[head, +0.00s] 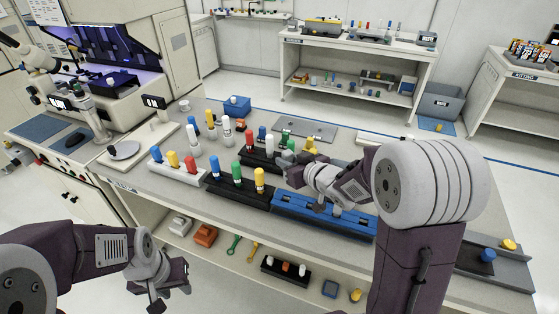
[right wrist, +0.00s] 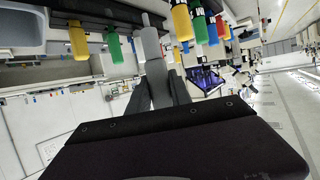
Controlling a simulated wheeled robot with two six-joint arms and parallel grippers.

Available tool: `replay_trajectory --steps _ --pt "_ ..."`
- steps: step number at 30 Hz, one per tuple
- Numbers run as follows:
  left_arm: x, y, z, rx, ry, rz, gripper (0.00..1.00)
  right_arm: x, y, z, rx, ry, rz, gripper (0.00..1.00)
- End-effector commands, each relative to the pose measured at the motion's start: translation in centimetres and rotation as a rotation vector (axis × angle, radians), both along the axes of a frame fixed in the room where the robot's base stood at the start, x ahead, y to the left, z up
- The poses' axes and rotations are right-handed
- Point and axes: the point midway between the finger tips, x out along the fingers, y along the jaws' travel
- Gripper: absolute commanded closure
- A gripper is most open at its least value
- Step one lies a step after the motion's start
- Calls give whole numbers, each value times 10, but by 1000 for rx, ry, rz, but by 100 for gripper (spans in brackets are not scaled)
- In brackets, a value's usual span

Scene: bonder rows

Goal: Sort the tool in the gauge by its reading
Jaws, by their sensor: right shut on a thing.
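My right gripper (head: 290,176) is over the bench near the middle racks. In the right wrist view its fingers (right wrist: 158,88) are shut on a grey tool (right wrist: 150,46), a cylinder with a thin tip. The tip is close to a dark rack holding yellow and green tools (right wrist: 113,48); I cannot tell whether it is seated. My left gripper (head: 165,285) hangs empty in front of the bench, fingers apart. A small dark display (head: 153,101) stands at the bench's left; I cannot tell whether it is the gauge, and its reading is too small.

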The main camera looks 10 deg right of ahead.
Motion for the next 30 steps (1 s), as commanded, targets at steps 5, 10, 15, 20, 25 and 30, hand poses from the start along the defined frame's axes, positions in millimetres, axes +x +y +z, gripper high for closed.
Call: replay_trajectory --steps 5,10,15,20,25,30 --pt "0 0 -1 0 0 0 64 0 0 0 -1 -1 0 100" --pt "0 0 -2 0 0 0 64 0 0 -3 -1 0 0 100" --pt "0 0 -17 0 0 0 64 0 0 -20 -1 0 0 100" --pt "0 0 -36 0 0 0 64 0 0 -43 1 0 0 100" --pt "0 0 -53 0 0 0 64 0 1 -62 0 -1 1 100" --pt "0 0 -55 0 0 0 64 0 1 -65 0 -1 1 100"
